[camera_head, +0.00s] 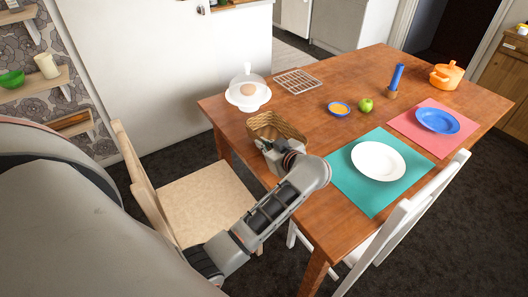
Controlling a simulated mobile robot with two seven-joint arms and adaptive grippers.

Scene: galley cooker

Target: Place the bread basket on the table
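A brown wicker bread basket (283,126) is at the left part of the wooden table (310,118), close to its near left edge. I cannot tell whether its base rests on the table or is just above it. My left gripper (263,146) is at the basket's near side and overlaps its rim in the picture. Its fingers are small and partly hidden, so their grip on the basket is unclear. My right gripper is not in view.
Near the basket are a domed cake stand (248,93) and a wire rack (298,82). A white plate (378,160) lies on a teal mat (350,187). A wooden chair (200,205) stands at the near left side. Table is clear right of the basket.

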